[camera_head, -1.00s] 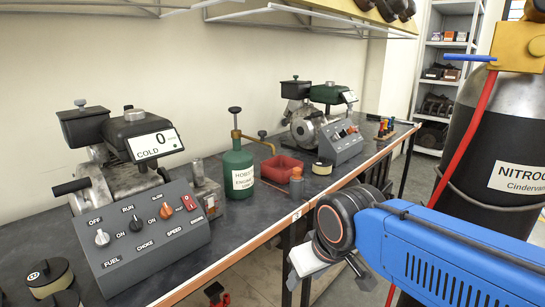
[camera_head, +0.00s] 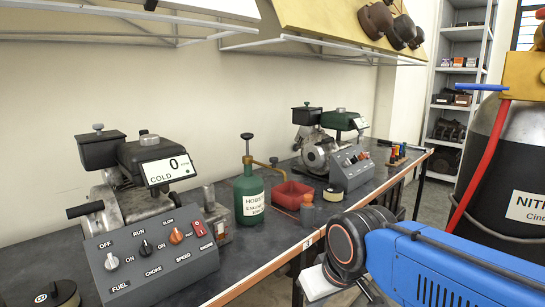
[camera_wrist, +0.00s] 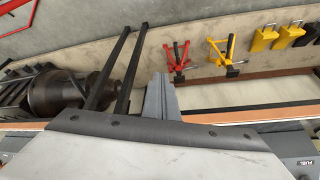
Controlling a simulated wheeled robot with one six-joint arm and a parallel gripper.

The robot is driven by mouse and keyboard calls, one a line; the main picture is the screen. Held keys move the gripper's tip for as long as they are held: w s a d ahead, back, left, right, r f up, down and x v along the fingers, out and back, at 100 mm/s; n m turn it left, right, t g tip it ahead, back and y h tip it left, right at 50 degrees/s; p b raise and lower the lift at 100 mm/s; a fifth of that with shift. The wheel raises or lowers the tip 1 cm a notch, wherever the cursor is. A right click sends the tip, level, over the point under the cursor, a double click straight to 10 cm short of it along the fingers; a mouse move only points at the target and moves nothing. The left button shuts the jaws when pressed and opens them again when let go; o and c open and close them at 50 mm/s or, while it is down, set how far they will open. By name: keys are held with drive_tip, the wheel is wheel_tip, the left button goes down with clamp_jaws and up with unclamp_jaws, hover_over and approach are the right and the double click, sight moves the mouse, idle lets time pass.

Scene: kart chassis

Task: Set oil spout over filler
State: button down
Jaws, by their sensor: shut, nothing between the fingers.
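The oil can (camera_head: 249,197) is green with a label and stands upright on the bench. The left engine (camera_head: 140,165) has a dark tank and a "COLD" display; a second, green-topped engine (camera_head: 325,135) stands farther back. I cannot tell which part is the filler. My gripper is shut and empty in the wrist view (camera_wrist: 160,97). In the head view, its pale body hangs off the bench's front edge, right of the can and apart from it; its fingertips are not clear there.
A control box (camera_head: 150,262) with knobs fills the bench's near left. A black gas cylinder (camera_head: 500,170) stands at right. The wrist view shows red and yellow tools (camera_wrist: 178,60).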

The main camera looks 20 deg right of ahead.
drive_tip(key=w+d+r+g+y, duration=0.1)
drive_tip(key=w+d+r+y, duration=0.1)
drive_tip(key=w+r, duration=0.7)
drive_tip(key=w+d+r+y, duration=0.1)
drive_tip(key=w+d+r, duration=0.2)
drive_tip(key=w+r, duration=0.6)
drive_tip(key=w+d+r+n+y, duration=0.1)
drive_tip(key=w+d+r, duration=0.3)
drive_tip(key=d+r, duration=0.2)
drive_tip(key=w+d+r+n+y, duration=0.1)
drive_tip(key=w+d+r, duration=0.3)
drive_tip(key=r, duration=0.5)
drive_tip(key=shift+d+r+t+y, duration=0.2)
drive_tip(key=shift+d+t+y, duration=0.1)
drive_tip(key=shift+d+y, duration=0.45)
drive_tip(key=shift+f, duration=0.1)
drive_tip(key=w+a+f, duration=0.3)
drive_tip(key=a+f, duration=0.4)
drive_tip(key=a, duration=0.1)
drive_tip(key=shift+a+f, duration=0.4)
drive_tip(key=shift+s+a, duration=0.1)
drive_tip(key=shift+a, duration=0.05)
